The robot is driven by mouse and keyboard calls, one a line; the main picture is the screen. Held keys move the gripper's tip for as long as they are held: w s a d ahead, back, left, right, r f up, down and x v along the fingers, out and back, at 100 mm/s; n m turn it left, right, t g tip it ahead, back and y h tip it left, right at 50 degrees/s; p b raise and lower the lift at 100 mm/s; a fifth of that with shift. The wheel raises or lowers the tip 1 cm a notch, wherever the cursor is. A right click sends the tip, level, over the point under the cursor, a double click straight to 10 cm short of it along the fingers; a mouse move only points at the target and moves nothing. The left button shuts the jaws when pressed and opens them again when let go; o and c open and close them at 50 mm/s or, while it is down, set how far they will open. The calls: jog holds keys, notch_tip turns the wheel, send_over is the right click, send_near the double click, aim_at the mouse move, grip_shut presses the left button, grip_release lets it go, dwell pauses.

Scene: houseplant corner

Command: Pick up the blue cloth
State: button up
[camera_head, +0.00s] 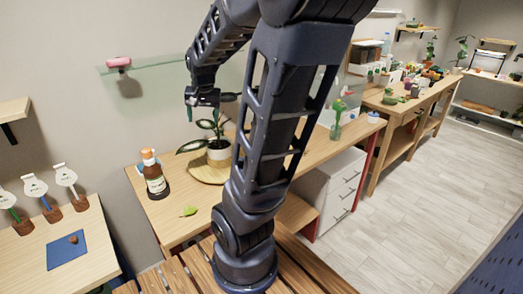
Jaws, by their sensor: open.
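A flat blue square (62,258), which may be the blue cloth, lies on the light wood table at the lower left. A small brown lump (73,239) rests on it. A small light-blue patch (140,168) shows behind the brown bottle on the middle desk; I cannot tell what it is.
Several labelled markers in brown pots stand behind the blue square. A glass shelf (160,64) holds a pink object (118,62).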

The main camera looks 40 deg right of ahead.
jog(key=w+d+f+m+g+h, duration=0.1)
jog(key=w+d+f+m, duration=0.25)
jog(key=d, duration=0.25)
jog(key=w+d+f+m+g, duration=0.1)
jog(key=w+d+f+m, duration=0.2)
jog(key=w+d+f, duration=0.3)
jog(key=w+d+f+m+g+h, duration=0.1)
jog(key=d+f+m+h, duration=0.15)
jog(key=d+f, duration=0.45)
jog(key=d+f+m+g+h, duration=0.1)
jog(key=d+f+m, duration=0.3)
jog(key=d, duration=0.6)
jog(key=shift+y, duration=0.25)
jog(key=shift+x, duration=4.95)
jog(key=shift+s+d+r, duration=0.1)
jog(key=shift+d, duration=0.05)
jog(key=shift+c, duration=0.4)
jog(key=c, duration=1)
